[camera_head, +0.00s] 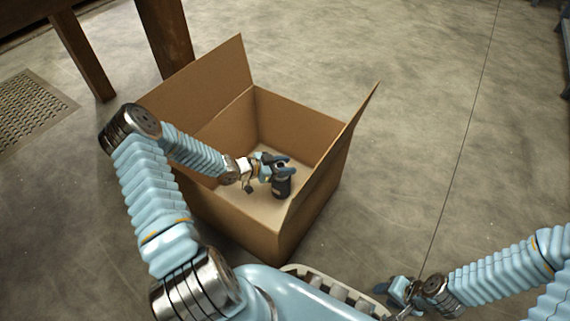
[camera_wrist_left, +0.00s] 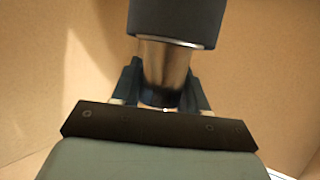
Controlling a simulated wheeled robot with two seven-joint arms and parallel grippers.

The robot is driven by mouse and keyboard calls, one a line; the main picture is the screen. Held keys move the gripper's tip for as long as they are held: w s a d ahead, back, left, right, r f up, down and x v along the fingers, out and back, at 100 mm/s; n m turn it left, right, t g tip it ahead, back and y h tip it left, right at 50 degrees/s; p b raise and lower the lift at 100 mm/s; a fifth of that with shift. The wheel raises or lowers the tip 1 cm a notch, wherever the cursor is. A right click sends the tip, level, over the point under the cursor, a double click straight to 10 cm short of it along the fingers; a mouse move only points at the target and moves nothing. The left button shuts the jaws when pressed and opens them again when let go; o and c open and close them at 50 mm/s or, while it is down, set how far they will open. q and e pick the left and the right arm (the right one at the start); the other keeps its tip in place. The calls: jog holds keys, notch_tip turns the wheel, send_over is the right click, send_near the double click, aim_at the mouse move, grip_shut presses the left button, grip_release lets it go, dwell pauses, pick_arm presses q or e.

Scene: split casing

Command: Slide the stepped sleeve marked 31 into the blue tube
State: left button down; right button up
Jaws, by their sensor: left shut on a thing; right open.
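My left gripper (camera_head: 277,167) is inside an open cardboard box and is shut on a stepped cylinder (camera_head: 282,188). In the left wrist view this cylinder (camera_wrist_left: 176,22) has a wide dark-grey part and a narrower silver part, which sits between the two dark fingers (camera_wrist_left: 163,85). It looks like the stepped sleeve, but I can read no number on it. In the head view it is close above or on the box floor; I cannot tell whether it touches. My right gripper (camera_head: 397,291) is at the lower right, open, outside the box. I see no separate blue tube.
The cardboard box (camera_head: 235,224) stands on the concrete floor with tall flaps up at the left and right. Its walls surround my left gripper. Brown wooden legs (camera_head: 84,50) and a floor grate (camera_head: 30,108) are at the upper left. The floor to the right is clear.

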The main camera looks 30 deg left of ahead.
pick_arm(q)
jog(key=c, duration=0.6)
grip_release()
jog(key=shift+o, duration=0.5)
jog(key=shift+f, duration=0.1)
jog(key=shift+r, duration=0.2)
jog(key=shift+r+p, duration=2.8)
jog(key=shift+r, duration=1.05)
